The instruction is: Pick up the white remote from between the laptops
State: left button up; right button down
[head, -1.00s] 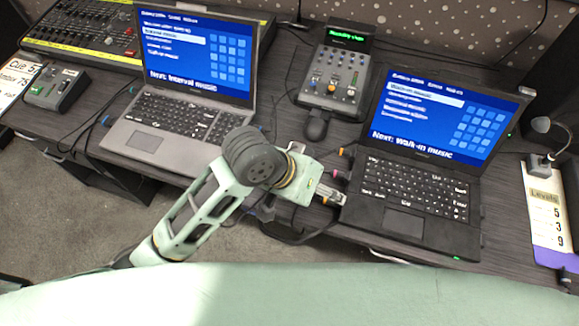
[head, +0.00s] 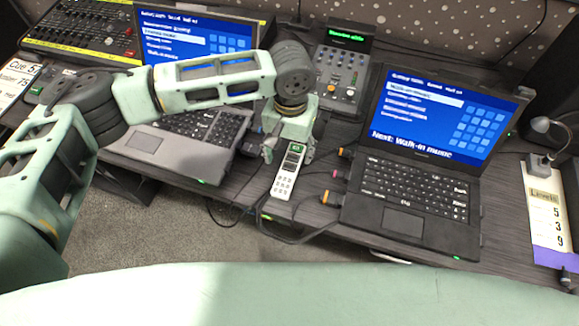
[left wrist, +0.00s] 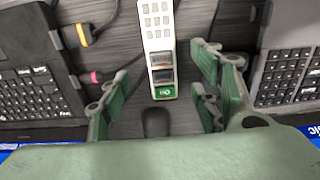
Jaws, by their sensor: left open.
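The white remote (head: 284,182) lies on the dark desk between the two laptops, its green-labelled end under my left gripper. My left gripper (head: 288,152) is open over that end. In the left wrist view the fingers of my gripper (left wrist: 157,85) stand apart on either side of the remote's line, with no visible grip. The left laptop (head: 175,140) is partly covered by my arm; the right laptop (head: 405,222) shows fully. My right gripper is not in view.
Cables with orange and pink plugs (head: 326,197) lie between the remote and the right laptop. A small fader console (head: 340,80) stands behind the gripper. A larger mixer (head: 85,35) is at the back left. A levels card (head: 547,215) lies at the right.

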aim_at(289, 165)
pick_arm(q)
notch_tip(289, 165, down, 7)
jog(key=shift+a+r+p, duration=0.1)
jog(key=shift+r+p, duration=0.1)
jog(key=shift+p, duration=0.2)
jog(key=c, duration=1.3)
